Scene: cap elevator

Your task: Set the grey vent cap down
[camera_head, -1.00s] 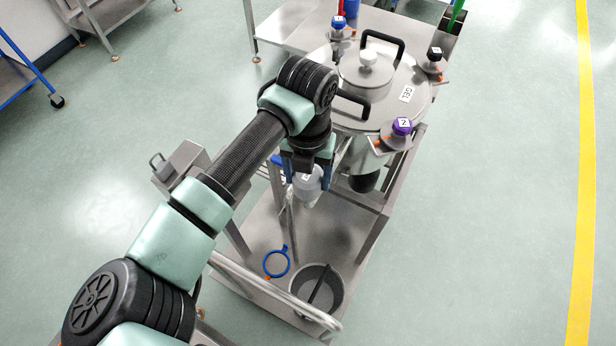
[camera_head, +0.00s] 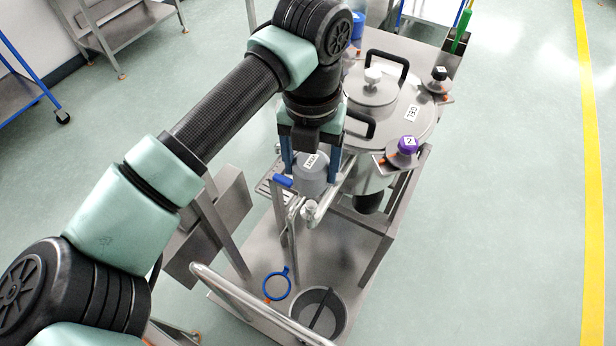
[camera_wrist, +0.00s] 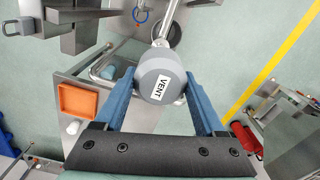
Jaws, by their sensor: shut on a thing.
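The grey vent cap (camera_wrist: 158,78) carries a white VENT label and sits between the two blue fingers of my gripper (camera_wrist: 164,92) in the wrist view. In the head view the cap (camera_head: 312,176) hangs below my gripper (camera_head: 310,165), between its fingers. My gripper is shut on it. The cap is beside the steel vessel marked GEL (camera_head: 386,105), to its left, above the lower cart shelf. A steel pipe with a blue handle (camera_head: 283,180) is close to the cap. Whether the cap touches anything below cannot be told.
A purple cap marked 2 (camera_head: 407,145) and a black cap (camera_head: 439,74) are around the vessel rim. A blue ring (camera_head: 277,285) and a grey bucket (camera_head: 318,314) are on the lower shelf. An orange tray (camera_wrist: 78,101) shows in the wrist view.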

